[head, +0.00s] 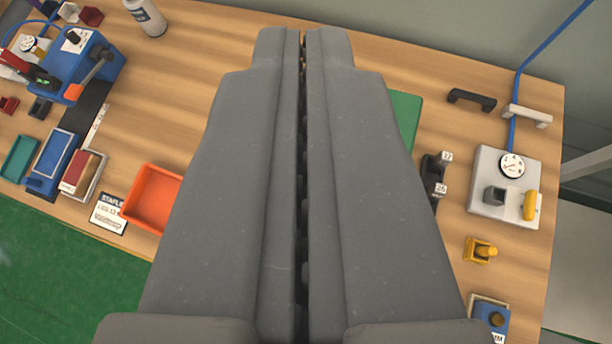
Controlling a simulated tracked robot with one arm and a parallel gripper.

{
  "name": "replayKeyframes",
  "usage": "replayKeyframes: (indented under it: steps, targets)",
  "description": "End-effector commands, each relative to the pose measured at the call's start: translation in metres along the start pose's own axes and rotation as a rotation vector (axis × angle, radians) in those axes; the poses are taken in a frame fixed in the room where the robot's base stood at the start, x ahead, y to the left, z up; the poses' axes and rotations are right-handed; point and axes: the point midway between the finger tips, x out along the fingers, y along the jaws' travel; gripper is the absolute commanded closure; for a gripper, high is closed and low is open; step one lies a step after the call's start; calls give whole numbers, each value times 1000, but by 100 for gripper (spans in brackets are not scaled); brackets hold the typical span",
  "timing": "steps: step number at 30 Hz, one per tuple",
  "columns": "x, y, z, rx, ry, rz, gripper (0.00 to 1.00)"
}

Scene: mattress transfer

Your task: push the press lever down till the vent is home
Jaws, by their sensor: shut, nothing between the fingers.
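My gripper (303,38) is shut and empty. It fills the middle of the head view and points away over the wooden bench. A blue machine (95,72) stands on the bench at the far left. A grey lever with an orange grip (76,91) sticks out from its front; I take this to be the press lever. The lever is well left of my gripper and apart from it. I cannot make out a vent at this size.
An orange tray (153,198) lies left of my gripper, partly hidden by it. Small coloured boxes, including a blue tray (56,152), sit near the left front. A grey gauge unit (504,185) and a yellow part (480,250) stand right. A spray can (147,16) stands at the back.

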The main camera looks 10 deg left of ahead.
Motion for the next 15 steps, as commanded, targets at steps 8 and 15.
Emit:
replayKeyframes:
  steps: [8, 15]
  targets:
    - [104, -6, 66, 89, -278, 103, 100]
    - [163, -7, 127, 145, -463, 211, 100]
